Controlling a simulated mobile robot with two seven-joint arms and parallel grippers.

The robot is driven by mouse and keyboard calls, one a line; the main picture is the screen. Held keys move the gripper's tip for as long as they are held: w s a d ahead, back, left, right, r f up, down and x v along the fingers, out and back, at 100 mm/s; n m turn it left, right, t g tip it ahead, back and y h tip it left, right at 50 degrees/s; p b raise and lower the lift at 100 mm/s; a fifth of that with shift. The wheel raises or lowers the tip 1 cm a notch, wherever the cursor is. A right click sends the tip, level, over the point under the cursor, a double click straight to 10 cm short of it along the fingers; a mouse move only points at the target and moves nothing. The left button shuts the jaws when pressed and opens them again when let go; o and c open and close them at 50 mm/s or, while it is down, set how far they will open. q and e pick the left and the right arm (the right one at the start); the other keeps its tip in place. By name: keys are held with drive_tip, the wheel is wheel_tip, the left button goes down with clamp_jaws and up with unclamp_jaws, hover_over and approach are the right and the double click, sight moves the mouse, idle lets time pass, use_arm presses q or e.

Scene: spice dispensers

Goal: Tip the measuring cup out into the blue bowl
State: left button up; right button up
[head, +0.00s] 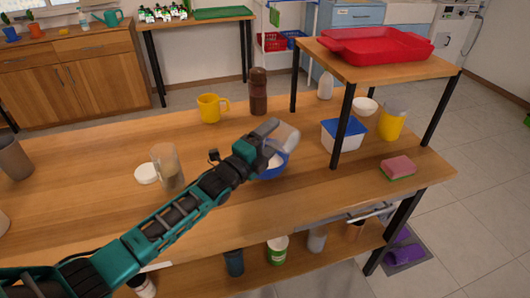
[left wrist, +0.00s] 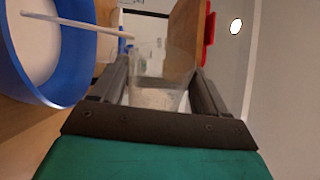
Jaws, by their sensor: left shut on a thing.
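The clear measuring cup (head: 286,137) is held at the end of my left gripper (head: 264,138), tilted above the blue bowl. In the left wrist view the see-through cup (left wrist: 158,72) sits between the two dark fingers, with some pale matter showing in its lower part. The blue bowl (head: 273,171) stands on the table just below the gripper and is partly hidden by it. In the left wrist view the bowl (left wrist: 82,58) is at the left, with white contents and a thin white stick across its rim. My right gripper is not in view.
A clear jug (head: 166,167) and a white lid (head: 147,173) stand left of the arm. A yellow mug (head: 212,108) and a brown bottle (head: 258,92) stand behind. A raised shelf (head: 375,66) with a red tray (head: 378,46) stands right, above a blue-and-white tub (head: 343,134).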

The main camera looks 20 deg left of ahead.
use_arm(q)
drive_tip(key=shift+a+r+n, duration=0.1)
drive_tip(key=shift+n, duration=0.3)
